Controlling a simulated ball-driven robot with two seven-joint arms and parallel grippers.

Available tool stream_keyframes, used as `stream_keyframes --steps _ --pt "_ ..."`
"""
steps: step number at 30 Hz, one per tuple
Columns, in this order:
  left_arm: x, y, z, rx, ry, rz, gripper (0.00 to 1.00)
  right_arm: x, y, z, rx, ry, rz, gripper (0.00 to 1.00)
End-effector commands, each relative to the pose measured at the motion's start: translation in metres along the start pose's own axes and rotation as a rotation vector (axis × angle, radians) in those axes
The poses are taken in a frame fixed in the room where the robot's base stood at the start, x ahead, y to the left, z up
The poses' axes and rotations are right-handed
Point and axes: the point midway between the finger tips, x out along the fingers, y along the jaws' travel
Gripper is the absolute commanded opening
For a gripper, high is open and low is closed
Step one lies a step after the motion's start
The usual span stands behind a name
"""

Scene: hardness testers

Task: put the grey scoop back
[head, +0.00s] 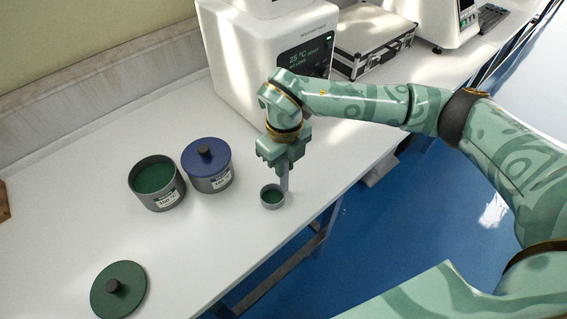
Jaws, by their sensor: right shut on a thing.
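The grey scoop (281,203) is a small round cup with green material inside. It is upright, over or on the white table near its front edge; I cannot tell whether it touches the table. My right gripper (284,168) is above it, pointing down, shut on the scoop's upright handle. The fingertips partly hide the handle. My left gripper is not in view.
An open grey tin (160,201) with green contents stands left of the scoop, beside a tin with a blue lid (206,158). A green lid (118,290) lies at the front left. A white tester (237,60) and a case (373,42) stand behind. Table (205,262) is clear between.

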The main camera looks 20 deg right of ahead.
Motion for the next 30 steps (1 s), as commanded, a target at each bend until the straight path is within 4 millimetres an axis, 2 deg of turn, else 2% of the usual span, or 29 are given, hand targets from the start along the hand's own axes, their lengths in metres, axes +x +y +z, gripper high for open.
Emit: stream_keyframes --steps 9,10,12,20,23,26,30 --pt "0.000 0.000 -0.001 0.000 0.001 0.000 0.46 0.001 0.000 0.000 0.000 -0.002 -0.001 0.00" --pt "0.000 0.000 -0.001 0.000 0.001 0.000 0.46 0.002 0.000 0.000 -0.001 -0.002 -0.001 0.19" --pt "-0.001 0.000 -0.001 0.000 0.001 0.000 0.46 0.001 0.000 0.000 0.000 -0.002 -0.001 0.38" --pt "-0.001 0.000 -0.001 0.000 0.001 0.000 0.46 0.001 0.000 0.000 0.000 -0.002 -0.001 0.38" --pt "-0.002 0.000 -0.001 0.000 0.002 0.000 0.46 -0.005 0.000 0.001 0.000 -0.004 -0.001 0.38" --pt "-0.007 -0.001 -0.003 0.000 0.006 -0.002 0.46 -0.022 0.000 0.001 0.000 -0.007 -0.003 0.38" --pt "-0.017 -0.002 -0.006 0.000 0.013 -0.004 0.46 -0.057 -0.001 0.001 0.000 -0.009 -0.004 0.38"
